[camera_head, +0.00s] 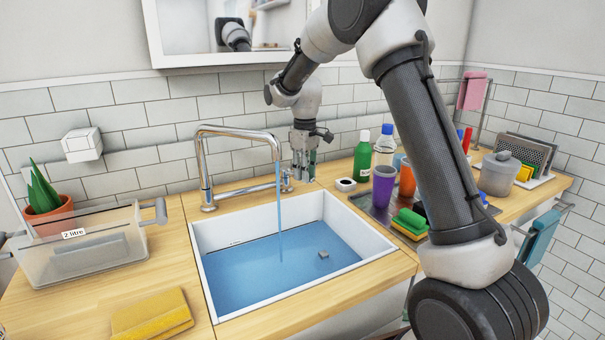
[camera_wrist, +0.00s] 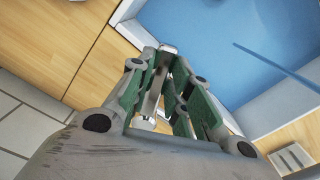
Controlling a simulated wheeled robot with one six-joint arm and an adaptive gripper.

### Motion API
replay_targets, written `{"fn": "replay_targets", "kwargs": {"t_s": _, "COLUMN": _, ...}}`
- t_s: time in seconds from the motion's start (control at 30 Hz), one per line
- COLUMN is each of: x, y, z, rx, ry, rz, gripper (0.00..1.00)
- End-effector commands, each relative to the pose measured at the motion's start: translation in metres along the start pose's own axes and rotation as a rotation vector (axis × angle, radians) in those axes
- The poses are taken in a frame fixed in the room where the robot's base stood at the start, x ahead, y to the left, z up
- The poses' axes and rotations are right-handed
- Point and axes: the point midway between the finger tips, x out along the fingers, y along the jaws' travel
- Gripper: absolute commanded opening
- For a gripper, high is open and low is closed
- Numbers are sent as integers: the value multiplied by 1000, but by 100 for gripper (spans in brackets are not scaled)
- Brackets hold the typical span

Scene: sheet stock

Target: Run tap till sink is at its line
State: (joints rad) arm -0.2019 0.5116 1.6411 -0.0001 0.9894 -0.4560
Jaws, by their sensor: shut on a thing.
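The white sink (camera_head: 361,225) holds blue water (camera_head: 250,275). A thin dark line (camera_head: 236,244) shows on its back wall, close to the water's edge; I cannot tell the exact gap. The chrome tap (camera_head: 203,165) arches over the sink, and a blue stream (camera_head: 279,215) runs from its spout into the water. My gripper (camera_head: 303,172) is behind the sink at the tap's handle (camera_head: 287,181). In the wrist view, my gripper (camera_wrist: 166,88) has its green-padded fingers shut on the metal handle (camera_wrist: 167,50). The stream also shows there (camera_wrist: 275,65).
A small grey block (camera_head: 323,254) is in the water. A clear 2 litre container (camera_head: 85,260), a potted plant (camera_head: 43,198) and a yellow cloth (camera_head: 152,316) are left. Bottles, cups (camera_head: 383,186) and sponges (camera_head: 410,221) crowd the right counter near my arm.

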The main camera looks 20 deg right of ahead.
Motion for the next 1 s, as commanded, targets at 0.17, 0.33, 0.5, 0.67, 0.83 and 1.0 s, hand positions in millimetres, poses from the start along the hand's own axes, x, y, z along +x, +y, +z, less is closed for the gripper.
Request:
{"fn": "replay_targets", "kwargs": {"t_s": 0.17, "x": 0, "y": 0, "z": 0, "rx": 1, "ry": 1, "rz": 1, "gripper": 23}}
{"fn": "replay_targets", "kwargs": {"t_s": 0.33, "x": 0, "y": 0, "z": 0, "rx": 2, "ry": 1, "rz": 0, "gripper": 41}}
{"fn": "replay_targets", "kwargs": {"t_s": 0.5, "x": 0, "y": 0, "z": 0, "rx": 3, "ry": 1, "rz": 0, "gripper": 41}}
{"fn": "replay_targets", "kwargs": {"t_s": 0.67, "x": -7, "y": 0, "z": -1, "rx": 3, "ry": 3, "rz": 1, "gripper": 41}}
{"fn": "replay_targets", "kwargs": {"t_s": 0.83, "x": -38, "y": 0, "z": -1, "rx": 3, "ry": 5, "rz": 3, "gripper": 41}}
{"fn": "replay_targets", "kwargs": {"t_s": 1.0, "x": -77, "y": 0, "z": -1, "rx": 3, "ry": 5, "rz": 2, "gripper": 41}}
